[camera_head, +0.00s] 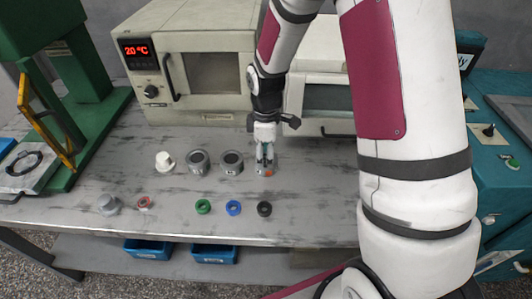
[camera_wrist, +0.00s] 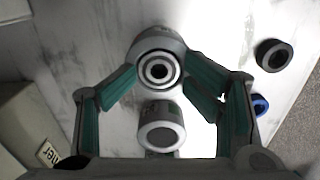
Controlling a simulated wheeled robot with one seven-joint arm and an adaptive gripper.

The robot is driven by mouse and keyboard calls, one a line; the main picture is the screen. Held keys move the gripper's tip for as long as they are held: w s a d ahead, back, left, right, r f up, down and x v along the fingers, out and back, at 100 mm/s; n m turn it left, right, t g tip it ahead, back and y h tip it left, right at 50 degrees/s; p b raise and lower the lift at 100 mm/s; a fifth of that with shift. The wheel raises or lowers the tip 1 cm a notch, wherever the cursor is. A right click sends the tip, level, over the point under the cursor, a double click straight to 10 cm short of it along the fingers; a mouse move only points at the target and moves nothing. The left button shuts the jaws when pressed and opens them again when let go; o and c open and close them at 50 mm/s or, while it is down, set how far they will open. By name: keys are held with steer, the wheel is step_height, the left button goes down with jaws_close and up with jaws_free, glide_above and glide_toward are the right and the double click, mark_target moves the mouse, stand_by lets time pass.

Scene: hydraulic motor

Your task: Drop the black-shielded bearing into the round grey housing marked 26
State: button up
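My gripper (camera_head: 265,155) (camera_wrist: 163,68) points down with its teal fingers spread, above the right end of the back row. A round grey part (camera_head: 262,171) (camera_wrist: 143,49) lies below and between the fingertips. Dark and light concentric rings, like a bearing face, show in its top; I cannot tell whether they sit inside it. No held thing shows clearly. Two dark-topped grey housings (camera_head: 197,169) and (camera_head: 231,168) stand to the left; the nearer one shows in the wrist view (camera_wrist: 160,113). No number 26 is legible. A black ring (camera_head: 264,209) (camera_wrist: 273,55) lies at the front.
A blue ring (camera_head: 234,208), a green ring (camera_head: 203,206), a reddish part (camera_head: 144,202) and a grey part (camera_head: 108,204) lie along the front. A white part (camera_head: 165,162) stands at the back left. An oven (camera_head: 205,115) stands behind. The bench between the rows is clear.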

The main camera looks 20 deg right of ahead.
step_height(320, 180, up, 13)
steer(key=s+r+m+t, duration=0.2)
steer(key=s+r+m, duration=0.4)
steer(key=s+r, duration=0.5)
steer(key=s+r+m+t, duration=0.1)
steer(key=s+m, duration=0.6)
steer(key=s, duration=0.7)
steer(key=shift+s+d+r+t+p, duration=0.15)
steer(key=shift+s+r+t+p, duration=0.2)
steer(key=shift+r, duration=0.35)
steer(key=shift+r, duration=0.1)
steer(key=shift+w+t+p+v, duration=0.1)
steer(key=shift+t+p+v, duration=0.05)
steer(key=shift+p+v, duration=0.35)
steer(key=shift+w+t+p+v, duration=0.1)
steer(key=shift+w+p+v, duration=0.05)
steer(key=shift+p+v, duration=0.35)
steer(key=shift+s+r, duration=0.1)
